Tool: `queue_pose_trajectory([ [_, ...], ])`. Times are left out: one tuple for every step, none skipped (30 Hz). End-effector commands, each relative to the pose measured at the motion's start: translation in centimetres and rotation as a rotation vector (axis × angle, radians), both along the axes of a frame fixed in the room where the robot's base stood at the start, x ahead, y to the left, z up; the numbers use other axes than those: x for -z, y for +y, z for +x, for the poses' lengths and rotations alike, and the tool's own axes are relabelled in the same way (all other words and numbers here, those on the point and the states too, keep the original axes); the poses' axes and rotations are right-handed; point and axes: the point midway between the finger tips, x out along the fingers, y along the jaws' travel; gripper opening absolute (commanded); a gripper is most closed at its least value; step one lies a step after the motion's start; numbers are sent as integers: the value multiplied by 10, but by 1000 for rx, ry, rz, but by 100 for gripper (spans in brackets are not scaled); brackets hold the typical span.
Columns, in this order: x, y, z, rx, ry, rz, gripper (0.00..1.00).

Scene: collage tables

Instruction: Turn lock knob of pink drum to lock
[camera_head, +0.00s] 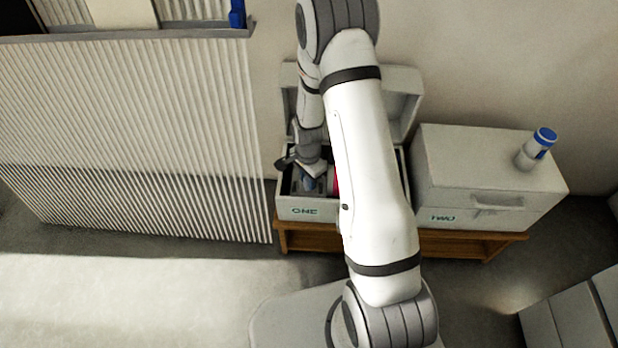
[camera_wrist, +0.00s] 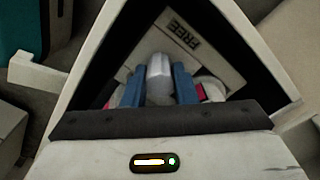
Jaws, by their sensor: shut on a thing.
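The pink drum (camera_head: 335,181) shows as a small strip inside the open box marked ONE (camera_head: 312,211), mostly hidden behind my arm. Pink patches of it (camera_wrist: 212,91) also show beside the fingers in the wrist view. My gripper (camera_head: 309,183) reaches down into that box. In the wrist view its blue fingers (camera_wrist: 159,86) are shut on a rounded grey lock knob (camera_wrist: 159,68), one finger on each side. A pale plate with the word FREE (camera_wrist: 181,34) upside down lies beyond the knob. The knob's lower part is hidden.
A closed box marked TWO (camera_head: 470,160) stands to the right, with a blue-capped white container (camera_head: 537,147) on top. Both boxes rest on a wooden bench (camera_head: 450,243). A ribbed panel (camera_head: 130,130) fills the left. The raised lid (camera_head: 402,90) stands behind my arm.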

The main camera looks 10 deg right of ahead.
Motion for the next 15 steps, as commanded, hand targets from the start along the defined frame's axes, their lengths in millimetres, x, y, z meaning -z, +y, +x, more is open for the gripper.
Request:
queue_pose_trajectory([
  [0,0,0,2,1,0,2],
  [0,0,0,2,1,0,2],
  [0,0,0,2,1,0,2],
  [0,0,0,2,1,0,2],
  [0,0,0,2,1,0,2],
  [0,0,0,2,1,0,2],
  [0,0,0,2,1,0,2],
  [0,0,0,2,1,0,2],
  [0,0,0,2,1,0,28],
  [0,0,0,2,1,0,31],
  [0,-1,0,2,1,0,33],
  [0,0,0,2,1,0,36],
  [0,0,0,1,1,0,39],
  [0,0,0,1,1,0,41],
  [0,0,0,1,1,0,45],
])
